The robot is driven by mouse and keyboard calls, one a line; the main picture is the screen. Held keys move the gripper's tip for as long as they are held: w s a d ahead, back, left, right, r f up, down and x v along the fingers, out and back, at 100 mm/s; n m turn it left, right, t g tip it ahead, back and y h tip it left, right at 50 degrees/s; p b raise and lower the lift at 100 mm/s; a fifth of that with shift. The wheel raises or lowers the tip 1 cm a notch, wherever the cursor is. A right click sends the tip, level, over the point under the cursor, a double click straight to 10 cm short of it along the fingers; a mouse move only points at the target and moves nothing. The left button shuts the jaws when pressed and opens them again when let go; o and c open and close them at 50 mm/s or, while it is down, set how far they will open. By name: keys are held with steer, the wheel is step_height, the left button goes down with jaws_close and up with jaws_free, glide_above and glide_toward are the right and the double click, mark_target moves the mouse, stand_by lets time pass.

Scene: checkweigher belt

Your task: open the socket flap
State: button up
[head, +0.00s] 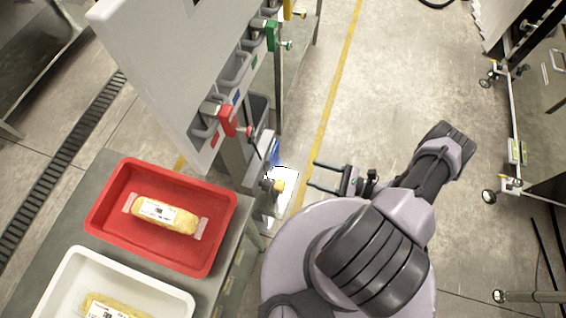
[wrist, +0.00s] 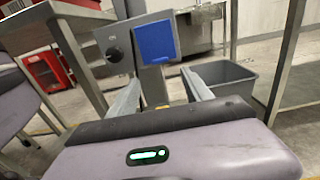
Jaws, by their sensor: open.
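The socket flap is most likely the blue square plate (wrist: 155,42) on a grey box (wrist: 116,42) in the wrist view. It faces the camera and looks closed, lying over the box front; no socket opening shows. In the head view a blue patch (head: 274,152) shows at the stand's side, partly hidden. My gripper (head: 312,174) is open and empty, to the right of the stand and apart from it. In the wrist view its two fingers (wrist: 160,78) point toward the flap, one either side below it.
A red tray (head: 112,207) and a white tray (head: 66,268) hold yellow packs on the bench at left. A white board (head: 165,60) with red and green clamps stands above. A grey bin (wrist: 222,76) stands right of the flap.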

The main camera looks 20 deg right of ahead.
mark_target(277, 157)
steer(key=b+x, duration=0.1)
steer(key=x, duration=1)
jaws_close()
stand_by(0.9)
